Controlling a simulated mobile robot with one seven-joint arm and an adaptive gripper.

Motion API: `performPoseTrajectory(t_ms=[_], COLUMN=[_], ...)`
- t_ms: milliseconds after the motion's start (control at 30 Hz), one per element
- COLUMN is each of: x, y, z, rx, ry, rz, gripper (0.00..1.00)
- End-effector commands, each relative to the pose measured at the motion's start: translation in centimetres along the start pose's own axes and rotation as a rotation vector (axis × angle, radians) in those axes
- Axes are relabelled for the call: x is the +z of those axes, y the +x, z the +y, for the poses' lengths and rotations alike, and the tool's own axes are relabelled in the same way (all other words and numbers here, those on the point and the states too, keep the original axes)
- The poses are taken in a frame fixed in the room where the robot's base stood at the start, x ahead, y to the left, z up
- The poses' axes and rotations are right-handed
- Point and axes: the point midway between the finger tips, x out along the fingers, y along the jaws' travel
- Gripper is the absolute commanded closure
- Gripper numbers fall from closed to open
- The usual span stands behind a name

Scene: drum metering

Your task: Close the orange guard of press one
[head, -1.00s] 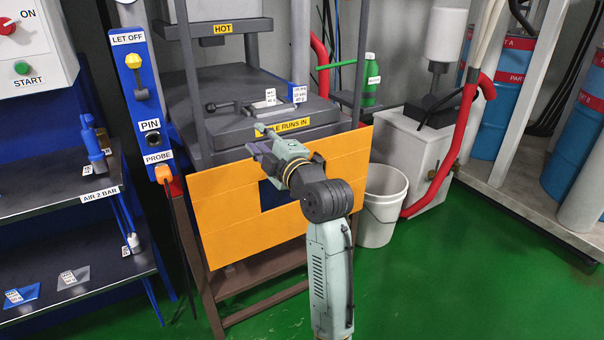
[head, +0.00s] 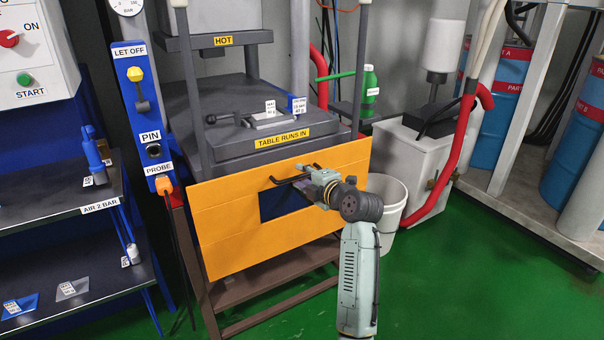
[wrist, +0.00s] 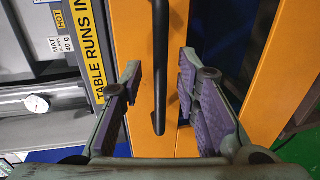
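The orange guard (head: 225,235) is a flat panel with a rectangular window. It hangs low at the front of the press, below the yellow TABLE RUNS IN label (head: 282,136), leaving the press opening above it uncovered. Its dark bar handle (head: 283,181) is near the panel's upper edge. My gripper (head: 297,190) is at this handle, in front of the guard. In the wrist view the handle (wrist: 160,70) runs between my two purple-padded fingers, with visible gaps on both sides. The fingers are open. The orange panel (wrist: 178,30) lies behind the handle.
A white bucket (head: 388,192) stands just right of the guard. A blue post with levers and a PROBE plug (head: 163,184) stands at left beside dark shelves (head: 60,265). A red pipe (head: 450,165) curves at right. Green floor (head: 480,280) is free in front.

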Motion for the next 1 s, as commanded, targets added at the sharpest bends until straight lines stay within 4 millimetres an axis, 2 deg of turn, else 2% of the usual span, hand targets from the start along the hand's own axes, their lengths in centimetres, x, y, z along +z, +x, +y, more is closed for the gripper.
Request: performPoseTrajectory(t_ms=[133, 400, 833, 1000], x=[0.00, 0.00, -0.01, -0.01], y=[0.80, 0.89, 0.87, 0.87], z=[-0.02, -0.05, -0.03, -0.04], rx=[-0.001, 0.000, 0.000, 0.000], ry=[0.000, 0.000, 0.001, 0.001], rz=[0.000, 0.000, 0.000, 0.000], gripper=[0.70, 0.71, 1.00, 1.00])
